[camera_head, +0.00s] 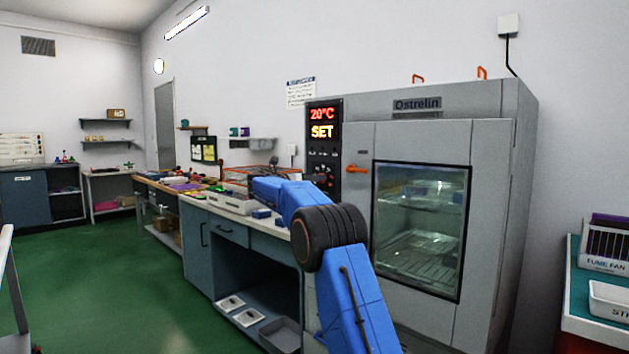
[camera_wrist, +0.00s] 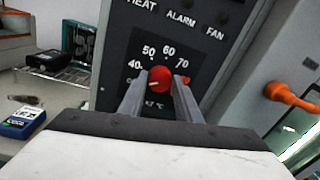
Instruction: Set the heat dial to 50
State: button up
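The heat dial (camera_wrist: 160,80) is a red round knob on the dark control panel, with 40, 50, 60 and 70 printed around it in the wrist view. A pale pointer mark on it faces left and slightly down, below the 40. My gripper (camera_wrist: 160,82) has one finger on each side of the knob, with no clear gap at the tips. The dark control panel (camera_head: 323,150) of the grey oven (camera_head: 353,231) also shows in the head view. Its display (camera_head: 322,122) reads 20°C and SET. My blue arm hides the gripper and dial there.
An orange handle (camera_wrist: 290,97) sticks out to the right of the panel. A bench with a blue-and-white device (camera_wrist: 24,121) and a black device (camera_wrist: 78,38) is at the left. A teal-topped table (camera_head: 572,290) stands at the far right. Green floor is clear at the left.

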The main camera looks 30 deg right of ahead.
jog(key=shift+m, duration=0.3)
jog(key=shift+s+m+t+y, duration=0.15)
jog(key=shift+m+y, duration=0.15)
jog(key=shift+m, duration=3.3)
jog(key=shift+s+m+t+y, duration=0.15)
jog(key=shift+m+y, duration=0.15)
jog(key=shift+m, duration=3.3)
jog(key=shift+f, duration=0.1)
jog(key=o, duration=1.1)
jog(key=shift+c, duration=0.2)
